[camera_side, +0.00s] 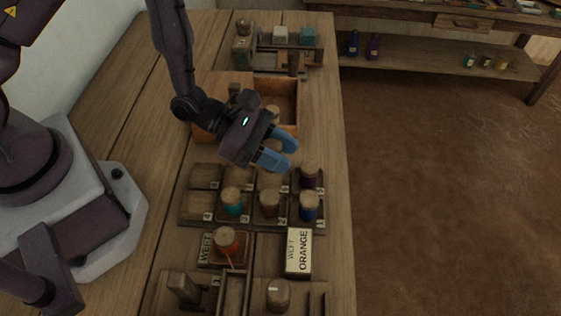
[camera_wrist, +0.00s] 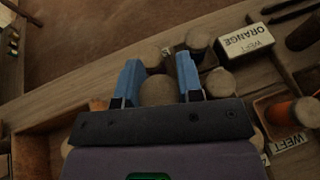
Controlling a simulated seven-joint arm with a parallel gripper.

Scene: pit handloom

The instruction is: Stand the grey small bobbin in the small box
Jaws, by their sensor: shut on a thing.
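My gripper (camera_side: 278,151) has blue fingertips and hangs above the table, between the wooden box and the numbered tray. In the wrist view its fingers (camera_wrist: 159,78) are shut on a bobbin with a round tan top (camera_wrist: 157,91). The held bobbin's side is hidden, so I cannot tell its colour. An open wooden box (camera_side: 298,112) with inner parts lies just behind the gripper in the side view, partly covered by it. I cannot tell for sure whether this is the small box. A greyish bobbin (camera_side: 278,296) stands near the front.
The numbered tray (camera_side: 190,206) holds several bobbins, among them a teal one (camera_side: 232,202) and a blue one (camera_side: 309,206). An orange bobbin (camera_side: 226,241) stands beside the WEFT ORANGE block (camera_side: 299,252). A rack (camera_side: 262,58) with coloured blocks stands at the back.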

